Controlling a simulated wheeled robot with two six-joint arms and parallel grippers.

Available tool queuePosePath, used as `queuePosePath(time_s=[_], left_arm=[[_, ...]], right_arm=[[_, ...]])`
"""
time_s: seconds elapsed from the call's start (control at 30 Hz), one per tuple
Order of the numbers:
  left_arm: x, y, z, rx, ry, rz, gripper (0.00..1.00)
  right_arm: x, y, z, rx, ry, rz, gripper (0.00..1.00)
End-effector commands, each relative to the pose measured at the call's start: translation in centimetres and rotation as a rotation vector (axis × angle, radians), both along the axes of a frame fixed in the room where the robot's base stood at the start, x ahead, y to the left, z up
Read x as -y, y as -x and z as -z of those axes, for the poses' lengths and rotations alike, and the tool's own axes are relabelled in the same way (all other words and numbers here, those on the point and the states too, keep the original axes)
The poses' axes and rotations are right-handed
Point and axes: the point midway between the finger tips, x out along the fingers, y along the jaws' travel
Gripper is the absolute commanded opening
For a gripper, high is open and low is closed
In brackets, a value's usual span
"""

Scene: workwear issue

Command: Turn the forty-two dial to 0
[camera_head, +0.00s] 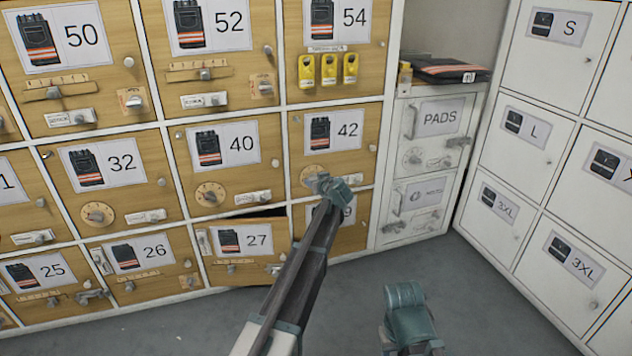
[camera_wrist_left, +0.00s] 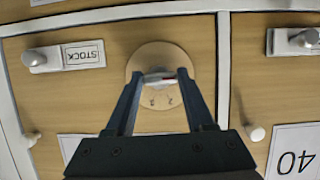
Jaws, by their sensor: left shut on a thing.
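The forty-two dial (camera_head: 309,172) is a round tan disc low on the wooden door marked 42 (camera_head: 345,130). My left gripper (camera_head: 326,184) is in front of it and hides part of it. In the left wrist view the dial (camera_wrist_left: 153,55) is seen upside down, with the two fingers (camera_wrist_left: 158,80) shut on its pale central knob. A few marks show on the disc below the knob, too small to read surely. A teal part of my right arm (camera_head: 408,310) shows at the bottom; its jaws cannot be made out.
A STOCK slider (camera_wrist_left: 75,55) sits beside the dial on the same door. Door 27 (camera_head: 240,242) stands slightly ajar below left. Yellow padlocks (camera_head: 328,70) hang above. White PADS locker (camera_head: 432,130) is to the right. Grey floor (camera_head: 480,290) is clear in front.

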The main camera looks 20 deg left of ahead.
Motion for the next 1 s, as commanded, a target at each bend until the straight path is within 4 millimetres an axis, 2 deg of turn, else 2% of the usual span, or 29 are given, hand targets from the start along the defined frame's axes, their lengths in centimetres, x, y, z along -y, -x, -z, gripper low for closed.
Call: queuePosePath(time_s=[0.4, 0.9, 0.93, 1.0], left_arm=[[-0.03, 0.11, 0.06, 0.087, 0.132, 0.001, 0.0], [-0.02, 0.09, 0.04, 0.098, 0.148, -0.001, 0.0], [-0.02, 0.09, 0.04, 0.098, 0.148, -0.001, 0.57], [-0.03, 0.09, 0.03, 0.097, 0.147, 0.0, 0.7]], right_arm=[[0.0, 0.0, 0.15, 0.0, 0.0, 0.0, 0.5], [0.0, 0.0, 0.15, 0.0, 0.0, 0.0, 0.5], [-0.01, 0.0, 0.15, 0.0, 0.0, 0.0, 0.5], [-0.01, 0.0, 0.15, 0.0, 0.0, 0.0, 0.5]])
